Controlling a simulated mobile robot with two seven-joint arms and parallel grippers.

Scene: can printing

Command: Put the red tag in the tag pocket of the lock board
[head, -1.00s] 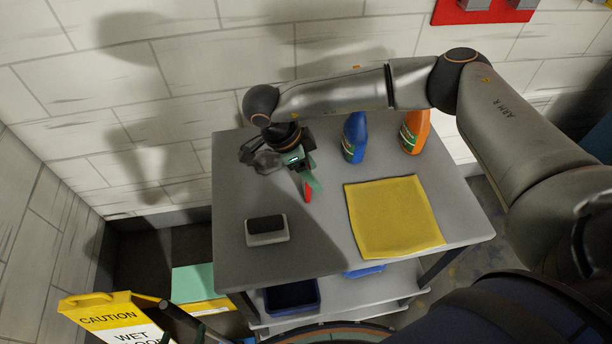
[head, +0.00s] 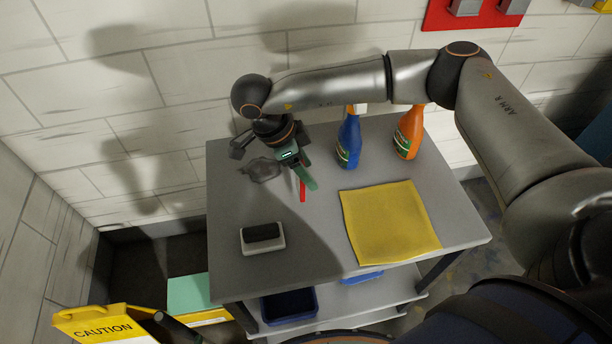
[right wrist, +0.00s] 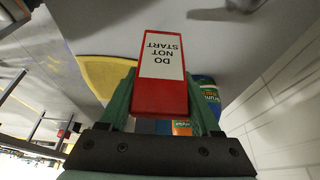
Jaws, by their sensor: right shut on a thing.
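My right gripper (head: 297,178) is shut on the red tag (head: 302,191) and holds it above the grey cart top. In the right wrist view the tag (right wrist: 159,85) is upside down, red-bordered, with a white "DO NOT START" label, clamped between the green fingers (right wrist: 163,108). A red board (head: 478,14) with grey blocks on it is on the wall at the top right, cut off by the frame edge; I cannot tell a tag pocket on it. My left gripper does not show.
The cart top (head: 235,205) carries a blue spray bottle (head: 349,143), an orange spray bottle (head: 408,134), a yellow cloth (head: 390,222), a black-and-white eraser-like block (head: 262,239) and a crumpled grey thing (head: 260,169). A yellow caution sign (head: 95,325) stands at lower left.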

